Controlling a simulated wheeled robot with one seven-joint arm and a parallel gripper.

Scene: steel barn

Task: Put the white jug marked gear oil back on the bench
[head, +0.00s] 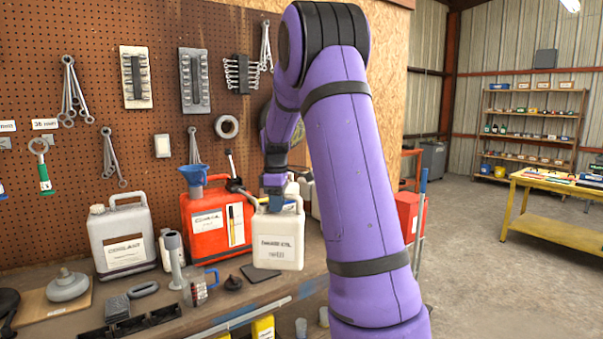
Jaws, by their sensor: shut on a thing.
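The white jug (279,243) with a dark-lettered label stands upright at the right part of the bench (225,306). The label is too small to read surely. My gripper (276,196) comes down from above and is shut on the top of the white jug, by its handle. The fingertips are partly hidden by the jug's top. The jug's base is at the bench top near the front edge; I cannot tell whether it touches or hangs slightly above.
A red jug (205,222) with a blue funnel (194,174) stands close at left. A grey coolant jug (122,239) is further left. A dark flat pad (262,272) and a black cap (233,283) lie in front. The pegboard (95,30) stands behind.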

